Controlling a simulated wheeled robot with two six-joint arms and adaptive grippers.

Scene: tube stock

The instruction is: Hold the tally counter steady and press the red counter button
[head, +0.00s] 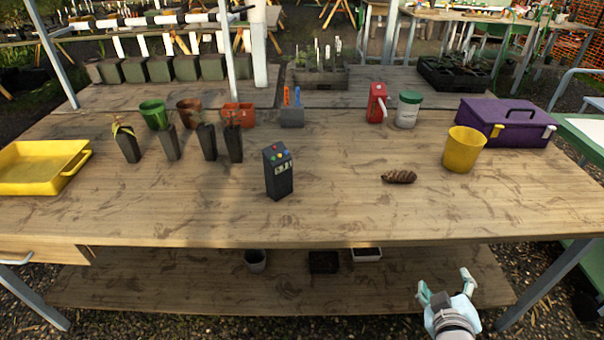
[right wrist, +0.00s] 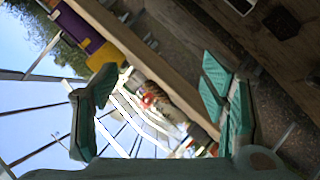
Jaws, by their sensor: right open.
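The tally counter (head: 278,172) is a dark upright box standing on the wooden table, left of centre in the head view. Its sloped top carries several small coloured buttons, a red one among them, and a pale display shows on its front. My right gripper (head: 446,285) is low at the right, in front of the table's front edge and well apart from the counter. It is open and empty. In the right wrist view its two teal fingers (right wrist: 155,105) are spread wide. The counter cannot be made out in that view. My left gripper is not in view.
On the table (head: 340,215) a brown cone-like object (head: 399,177) and a yellow pot (head: 463,149) stand right of the counter. Dark plant pots (head: 207,142) and a yellow tray (head: 35,168) are at left. A purple toolbox (head: 503,122) is at right. The front middle is clear.

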